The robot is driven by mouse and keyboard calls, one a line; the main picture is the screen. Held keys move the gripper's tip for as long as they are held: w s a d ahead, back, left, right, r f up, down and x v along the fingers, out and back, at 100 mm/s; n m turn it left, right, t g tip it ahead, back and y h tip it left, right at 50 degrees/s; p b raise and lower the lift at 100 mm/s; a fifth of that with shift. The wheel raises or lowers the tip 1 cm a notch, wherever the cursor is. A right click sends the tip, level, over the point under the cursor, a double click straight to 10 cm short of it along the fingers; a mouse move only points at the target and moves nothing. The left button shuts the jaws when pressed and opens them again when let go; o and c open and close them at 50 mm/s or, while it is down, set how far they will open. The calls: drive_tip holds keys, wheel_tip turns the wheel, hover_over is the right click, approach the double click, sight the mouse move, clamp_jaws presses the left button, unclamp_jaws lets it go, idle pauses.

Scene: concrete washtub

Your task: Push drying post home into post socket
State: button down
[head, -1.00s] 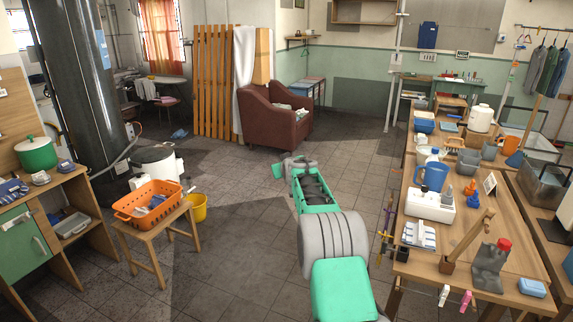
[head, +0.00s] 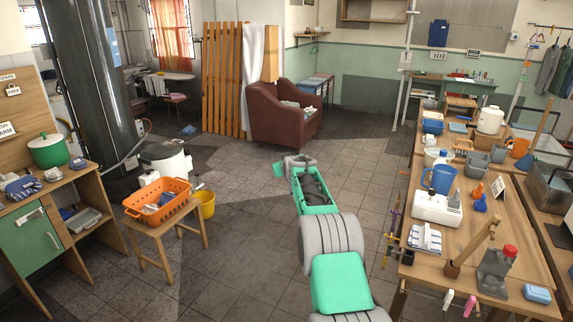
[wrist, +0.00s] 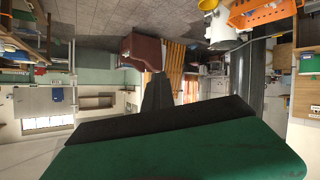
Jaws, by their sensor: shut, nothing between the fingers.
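A tan wooden post (head: 477,243), which looks like the drying post, leans up to the right on the near part of the right-hand workbench. Its lower end meets a small brown block (head: 452,269), apparently the post socket. I cannot tell how deep the post sits. My gripper is at the far end of my outstretched green and grey arm, over the open floor and well left of the bench. In the wrist view its dark fingers (wrist: 157,92) are together and empty. Neither post nor socket can be made out in that view.
Beside the post stand a grey object with a red cap (head: 496,270) and a blue box (head: 537,293). A white container (head: 437,208) and a blue jug (head: 439,179) stand behind. An orange basket (head: 157,201) sits on a stool at left. The middle floor is clear.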

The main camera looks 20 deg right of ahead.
drive_tip(key=c, duration=1.7)
unclamp_jaws()
drive_tip(key=b+v, duration=0.2)
drive_tip(key=v, duration=0.5)
drive_tip(key=shift+s+b, duration=0.35)
drive_tip(key=shift+r, duration=0.1)
